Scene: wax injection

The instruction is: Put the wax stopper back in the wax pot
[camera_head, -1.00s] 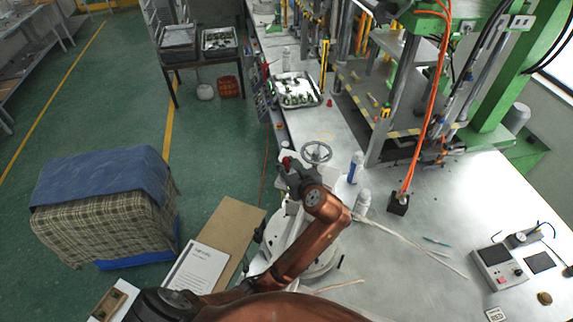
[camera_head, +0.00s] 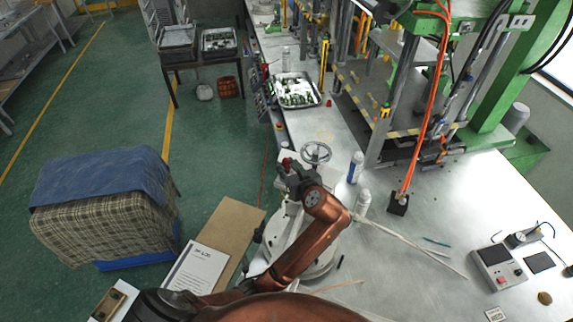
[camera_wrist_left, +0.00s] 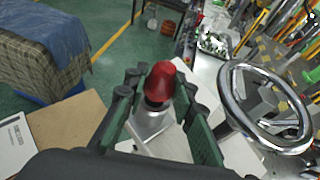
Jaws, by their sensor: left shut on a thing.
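The wax stopper is a red, rounded knob (camera_wrist_left: 160,80) between the two green fingers of my left gripper (camera_wrist_left: 162,90) in the left wrist view. The gripper is shut on it; it also shows as a small red spot in the head view (camera_head: 287,161). My left gripper (camera_head: 286,170) is beside the handwheel, on its left. The pale body with the chrome handwheel, which looks like the wax pot, stands at the table's left edge (camera_head: 322,262); my arm covers much of it. A metal part (camera_wrist_left: 152,124) shows below the stopper; I cannot tell whether they touch. My right gripper is out of view.
The chrome handwheel (camera_wrist_left: 232,90) is close on the right of my left gripper. White bottles (camera_head: 356,167) stand right of the pot, and a tray of green pieces (camera_head: 318,91) lies farther back.

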